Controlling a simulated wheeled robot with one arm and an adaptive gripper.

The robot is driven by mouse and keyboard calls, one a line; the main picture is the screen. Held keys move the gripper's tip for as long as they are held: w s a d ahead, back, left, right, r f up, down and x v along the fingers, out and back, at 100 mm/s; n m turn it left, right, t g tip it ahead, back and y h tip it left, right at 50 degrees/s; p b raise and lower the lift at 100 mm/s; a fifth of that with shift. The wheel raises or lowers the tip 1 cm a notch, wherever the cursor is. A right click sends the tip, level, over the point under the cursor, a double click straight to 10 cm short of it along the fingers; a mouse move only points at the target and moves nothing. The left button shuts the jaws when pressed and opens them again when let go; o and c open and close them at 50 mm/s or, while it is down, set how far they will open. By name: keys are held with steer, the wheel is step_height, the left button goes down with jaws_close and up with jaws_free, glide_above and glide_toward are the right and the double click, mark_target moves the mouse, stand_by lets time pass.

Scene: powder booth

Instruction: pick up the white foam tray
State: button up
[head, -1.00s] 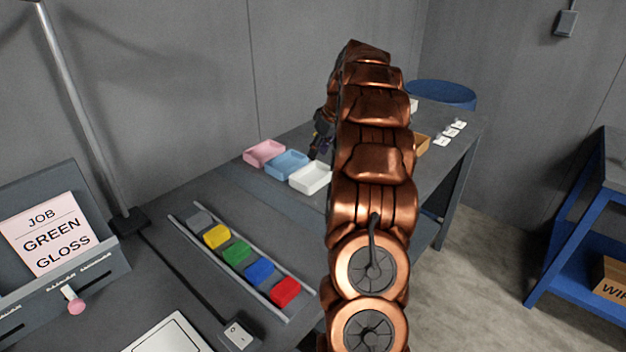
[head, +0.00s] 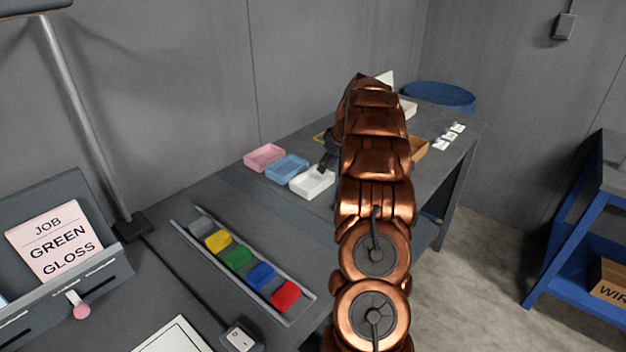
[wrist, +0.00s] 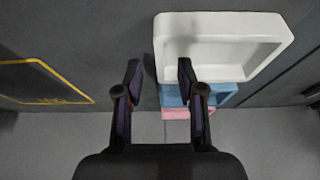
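The white foam tray (head: 309,190) is a shallow open box at the right end of a row of three trays on the grey bench. In the wrist view the white tray (wrist: 225,20) fills the upper middle and looks empty. My gripper (wrist: 160,76) is open, its two dark fingers apart. One finger is left of the tray's left wall and the other overlaps its inside, so they straddle that wall in the picture. I cannot tell whether they touch it. In the head view my gripper (head: 324,166) is at the tray's back edge, partly hidden by my arm.
A blue tray (head: 287,167) and a pink tray (head: 264,157) stand to the left of the white one. A yellow outline (wrist: 50,72) marks the bench. A rack of coloured blocks (head: 238,257) lies nearer. An orange-brown tray (head: 419,149) is right of my arm.

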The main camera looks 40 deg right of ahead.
steer(key=shift+x, duration=1.05)
steer(key=shift+c, duration=0.4)
jaws_close()
